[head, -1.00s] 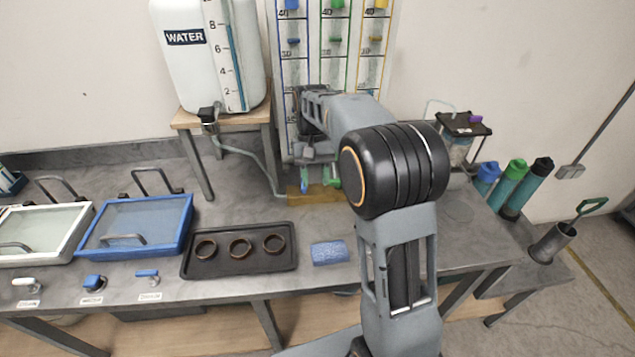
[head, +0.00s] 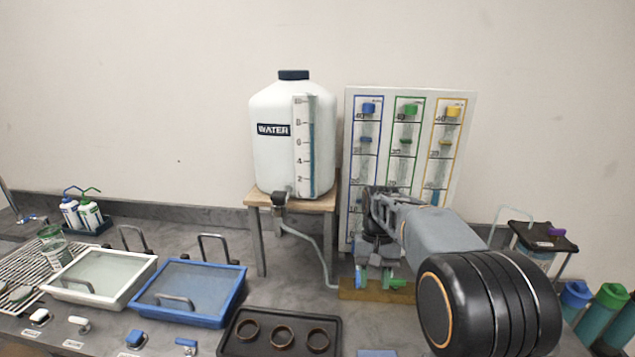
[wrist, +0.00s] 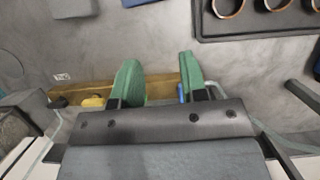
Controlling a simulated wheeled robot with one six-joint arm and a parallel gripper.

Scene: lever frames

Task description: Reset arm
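My gripper (head: 377,280) hangs low in front of the white gauge panel (head: 468,120), close to the wooden base (head: 350,293) at the panel's foot. In the wrist view my gripper (wrist: 160,78) has its two green fingers spread apart, with nothing held between them. A small blue part (wrist: 182,93) shows beside the right finger, and a yellow part (wrist: 93,101) lies left of the left finger. Whether a finger touches the blue part, I cannot tell. My arm is bent and reaches in from the lower right.
A water tank (head: 272,160) stands on a wooden stand (head: 257,199) left of the panel. A black tray (head: 237,346) with three brown rings, a blue-framed tray (head: 205,322) and a white-framed tray (head: 118,304) lie on the bench. Capped bottles (head: 605,312) stand at right.

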